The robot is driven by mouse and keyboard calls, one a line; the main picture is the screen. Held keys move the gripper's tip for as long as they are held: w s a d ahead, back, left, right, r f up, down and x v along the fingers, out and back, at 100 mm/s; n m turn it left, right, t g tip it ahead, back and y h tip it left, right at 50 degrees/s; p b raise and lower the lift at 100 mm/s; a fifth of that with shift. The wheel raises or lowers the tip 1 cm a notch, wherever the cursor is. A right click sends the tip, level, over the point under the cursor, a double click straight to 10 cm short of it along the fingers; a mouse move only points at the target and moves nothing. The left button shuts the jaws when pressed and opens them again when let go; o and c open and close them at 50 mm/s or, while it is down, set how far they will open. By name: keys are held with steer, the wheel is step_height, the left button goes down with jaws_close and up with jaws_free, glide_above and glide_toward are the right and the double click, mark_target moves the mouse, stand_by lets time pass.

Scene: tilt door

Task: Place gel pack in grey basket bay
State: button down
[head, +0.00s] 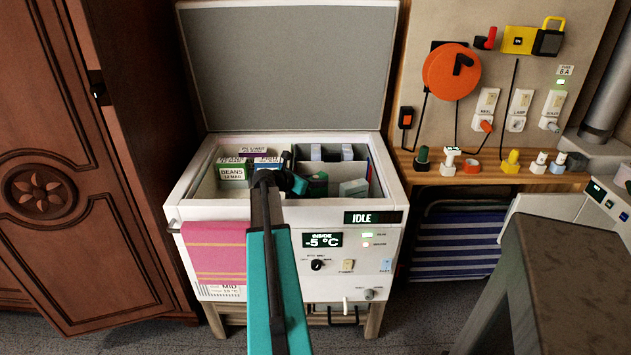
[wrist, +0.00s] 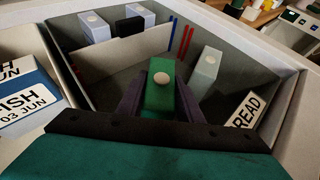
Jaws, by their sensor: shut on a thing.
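My gripper (wrist: 160,98) is shut on a green pack (wrist: 160,85) with a white round cap, which I take to be the gel pack. The pack sits between the two dark fingers, inside the right part of the open chest freezer (head: 190,205). In the head view the green pack (head: 318,180) shows just right of my gripper (head: 298,183). The grey basket bay (wrist: 120,88) surrounds it, with pale walls and a low divider behind. I cannot tell whether the pack's underside touches the bay floor.
Two pale packs (wrist: 95,27) and a black one (wrist: 130,27) stand behind the divider. Labelled boxes (head: 232,173) fill the left side. The lid (head: 290,65) is up.

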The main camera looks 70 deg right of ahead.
steer(key=shift+f, duration=0.35)
steer(key=c, duration=1.3)
jaws_free()
steer(key=shift+f, duration=0.1)
steer(key=shift+o, duration=0.2)
steer(key=shift+s, duration=0.1)
steer(key=shift+r, duration=0.65)
steer(key=v, duration=1.2)
steer(key=shift+b, duration=0.3)
